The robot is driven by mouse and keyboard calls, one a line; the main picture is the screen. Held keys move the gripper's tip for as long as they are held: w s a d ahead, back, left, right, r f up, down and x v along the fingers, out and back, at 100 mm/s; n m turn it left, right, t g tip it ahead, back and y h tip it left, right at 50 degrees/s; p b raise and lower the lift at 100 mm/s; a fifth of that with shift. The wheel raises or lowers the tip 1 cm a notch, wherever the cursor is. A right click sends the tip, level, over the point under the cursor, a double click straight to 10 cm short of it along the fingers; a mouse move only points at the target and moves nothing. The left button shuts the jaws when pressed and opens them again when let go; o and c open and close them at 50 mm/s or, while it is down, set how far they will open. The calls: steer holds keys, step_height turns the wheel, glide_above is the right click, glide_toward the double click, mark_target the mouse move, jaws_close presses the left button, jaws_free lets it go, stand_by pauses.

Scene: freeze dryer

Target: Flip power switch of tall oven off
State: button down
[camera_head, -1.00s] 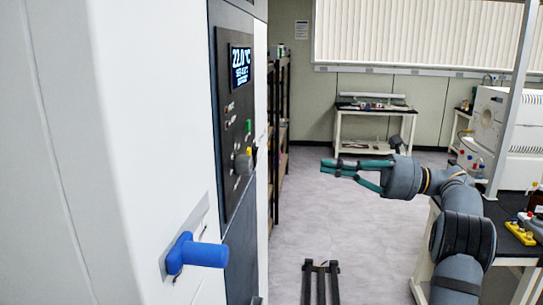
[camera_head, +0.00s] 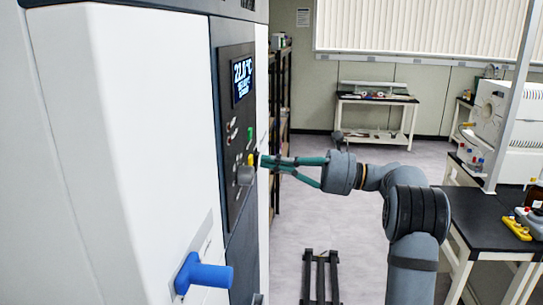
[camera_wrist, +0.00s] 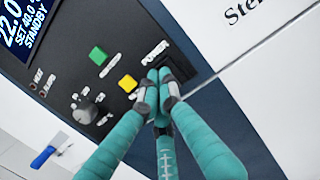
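The tall oven (camera_head: 120,150) is the large white cabinet at the left of the head view. Its dark control panel (camera_head: 236,190) has a lit display (camera_head: 241,80), which reads 22.0 and STANDBY in the wrist view (camera_wrist: 25,25). The panel carries a green button (camera_wrist: 98,55), a yellow button (camera_wrist: 128,84) and a grey knob (camera_wrist: 84,110). My gripper (camera_head: 265,162) is at the panel beside the yellow button; in the wrist view its fingertips (camera_wrist: 161,88) are drawn together just right of that button. I cannot make out a power switch; the fingertips cover part of the panel. Contact is unclear.
A blue door handle (camera_head: 205,273) sticks out from the oven below the panel. A black-topped bench (camera_head: 480,225) stands at the right with bottles and a yellow item on it. Open floor (camera_head: 350,215) lies between, with a dark metal frame (camera_head: 320,275) on it.

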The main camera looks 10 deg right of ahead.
steer(key=shift+a+r, duration=0.1)
stand_by(0.3)
steer(key=p, duration=0.2)
steer(key=r+h+p, duration=0.1)
steer(key=p, duration=0.1)
steer(key=shift+w+a+r, duration=0.15)
steer(key=shift+w+a, duration=0.05)
steer(key=shift+a, duration=0.15)
steer(key=shift+f+g, duration=0.3)
steer(key=shift+f, duration=0.15)
steer(key=shift+s, duration=0.1)
steer(key=r+b+v, duration=0.2)
steer(key=v, duration=1.2)
steer(key=shift+h+b, duration=0.3)
steer(key=shift+b, duration=0.1)
steer(key=shift+s+a, duration=0.1)
